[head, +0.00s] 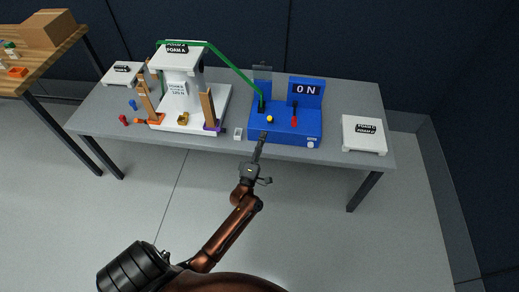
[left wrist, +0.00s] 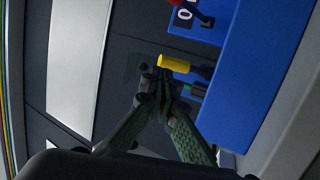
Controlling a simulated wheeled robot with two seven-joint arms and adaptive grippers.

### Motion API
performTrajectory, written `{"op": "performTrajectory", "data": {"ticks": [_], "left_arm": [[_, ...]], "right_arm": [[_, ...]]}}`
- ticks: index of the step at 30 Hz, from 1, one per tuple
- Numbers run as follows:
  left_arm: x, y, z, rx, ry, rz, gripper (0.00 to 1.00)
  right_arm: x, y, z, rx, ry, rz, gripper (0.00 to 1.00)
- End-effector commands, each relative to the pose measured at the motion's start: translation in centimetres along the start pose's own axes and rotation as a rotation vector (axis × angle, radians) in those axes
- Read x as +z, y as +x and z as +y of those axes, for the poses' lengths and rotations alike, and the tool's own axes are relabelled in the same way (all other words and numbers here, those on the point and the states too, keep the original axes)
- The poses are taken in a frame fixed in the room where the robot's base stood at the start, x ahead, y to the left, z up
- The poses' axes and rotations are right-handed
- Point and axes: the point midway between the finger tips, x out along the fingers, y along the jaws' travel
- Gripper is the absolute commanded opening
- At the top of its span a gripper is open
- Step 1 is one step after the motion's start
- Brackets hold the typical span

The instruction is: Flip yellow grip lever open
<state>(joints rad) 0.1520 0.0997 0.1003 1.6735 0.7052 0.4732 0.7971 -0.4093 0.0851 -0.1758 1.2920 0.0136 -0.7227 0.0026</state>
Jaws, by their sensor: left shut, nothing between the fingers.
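The yellow grip lever (head: 270,119) sits on the front part of the blue device (head: 284,123). In the left wrist view its yellow cylindrical grip (left wrist: 174,63) sticks out from a dark stem by the blue body (left wrist: 246,80). My left gripper (head: 262,136) is shut and empty at the device's front edge, below and slightly left of the yellow grip in the head view. In the left wrist view the closed fingertips (left wrist: 160,82) are right beside the yellow grip; I cannot tell whether they touch. My right gripper is in no view.
A red lever (head: 294,114) stands right of the yellow grip, below the "0 N" display (head: 306,90). A green strap (head: 235,68) runs from the device to a white stand (head: 214,103).

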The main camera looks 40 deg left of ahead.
Motion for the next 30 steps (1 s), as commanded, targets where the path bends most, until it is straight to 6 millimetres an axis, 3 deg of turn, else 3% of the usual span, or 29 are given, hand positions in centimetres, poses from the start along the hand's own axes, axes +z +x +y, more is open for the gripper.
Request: {"op": "performTrajectory", "data": {"ticks": [3, 9, 27, 30], "left_arm": [[0.0, 2.0, -0.1, 0.0, 0.0, 0.0, 0.0], [0.0, 3.9, -0.1, 0.0, 0.0, 0.0, 0.0], [-0.2, 4.3, 0.1, -0.004, 0.001, 0.002, 0.0], [-0.6, 4.3, 0.3, -0.011, 0.001, 0.006, 0.0]], "right_arm": [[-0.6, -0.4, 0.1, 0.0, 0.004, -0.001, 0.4], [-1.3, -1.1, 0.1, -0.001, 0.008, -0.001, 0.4], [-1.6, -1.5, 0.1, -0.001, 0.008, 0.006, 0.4], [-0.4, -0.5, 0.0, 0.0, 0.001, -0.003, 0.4]]}}
